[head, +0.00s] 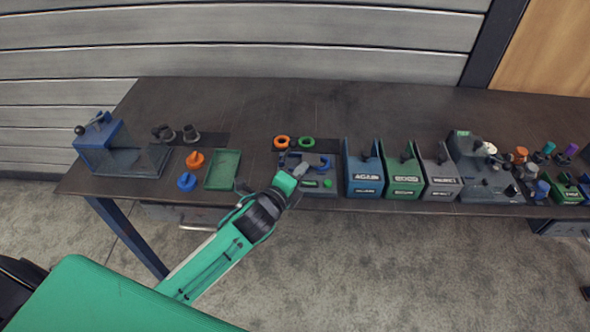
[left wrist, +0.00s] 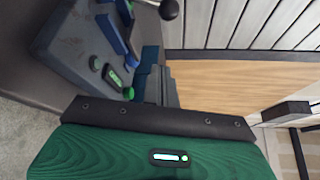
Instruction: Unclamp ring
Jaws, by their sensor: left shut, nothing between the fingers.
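A grey clamp fixture (head: 325,189) with blue clamp parts stands near the front edge of the table. In the left wrist view the fixture (left wrist: 75,45) fills the upper left, with blue bars and a green button (left wrist: 128,93). My left gripper (head: 300,171) is shut and empty, at the left part of the fixture. It hides part of the fixture, and I cannot tell whether it touches it. I cannot tell whether a ring sits in the clamp. An orange ring (head: 282,142) and a green ring (head: 306,143) lie behind the fixture. My right gripper is not in view.
Blue (head: 364,178), green (head: 404,178) and grey bins (head: 440,178) stand right of the fixture. A green tray (head: 222,169), orange (head: 195,160) and blue parts (head: 187,181) lie left. A blue device (head: 100,145) stands far left. The table's back is clear.

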